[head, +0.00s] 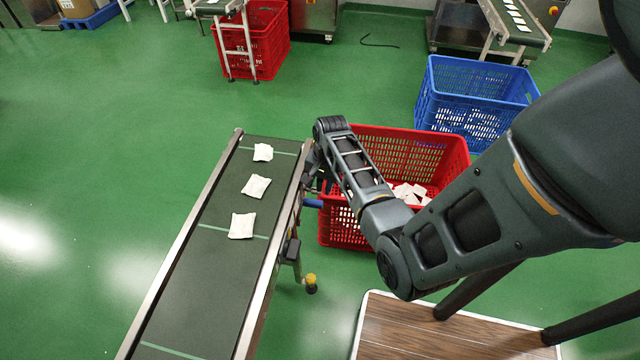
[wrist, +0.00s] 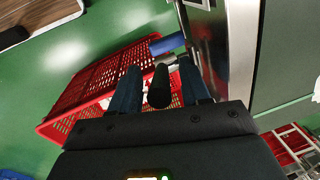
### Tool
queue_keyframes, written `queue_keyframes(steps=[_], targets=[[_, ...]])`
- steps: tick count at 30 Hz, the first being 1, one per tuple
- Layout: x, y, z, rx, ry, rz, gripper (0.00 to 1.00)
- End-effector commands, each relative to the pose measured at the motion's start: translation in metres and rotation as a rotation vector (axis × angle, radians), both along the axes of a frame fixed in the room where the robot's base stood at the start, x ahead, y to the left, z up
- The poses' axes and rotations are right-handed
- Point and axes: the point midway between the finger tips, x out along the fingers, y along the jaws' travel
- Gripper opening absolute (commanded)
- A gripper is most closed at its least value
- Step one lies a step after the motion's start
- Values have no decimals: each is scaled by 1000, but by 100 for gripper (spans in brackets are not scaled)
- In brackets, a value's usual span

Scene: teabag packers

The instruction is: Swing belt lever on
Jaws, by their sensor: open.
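The belt conveyor (head: 200,270) has a dark belt with several white teabag packets on it. In the wrist view, its metal side (wrist: 240,50) is at the right. A black cylindrical grip (wrist: 158,90), seemingly the lever's handle on a short metal rod, lies between the fingers of my gripper (wrist: 158,68). The gripper is open, one finger on each side of the grip; contact cannot be told. A blue cylinder (wrist: 167,44) lies just beyond; it also shows beside the conveyor in the head view (head: 312,203). My arm hides the black grip in the head view.
A red crate (head: 440,155) with white packets stands right of the conveyor, close under my arm. A blue crate (head: 435,85) is behind it. A wood-topped table (head: 400,335) is at the front right. Green floor is clear to the left.

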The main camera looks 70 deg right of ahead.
Motion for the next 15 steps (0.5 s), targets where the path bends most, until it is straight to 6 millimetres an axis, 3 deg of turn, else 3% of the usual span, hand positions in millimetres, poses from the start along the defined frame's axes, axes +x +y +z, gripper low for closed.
queue_keyframes(steps=[8,15], targets=[[0,0,-2,-1,0,0,46],[0,0,-2,-1,0,0,24]])
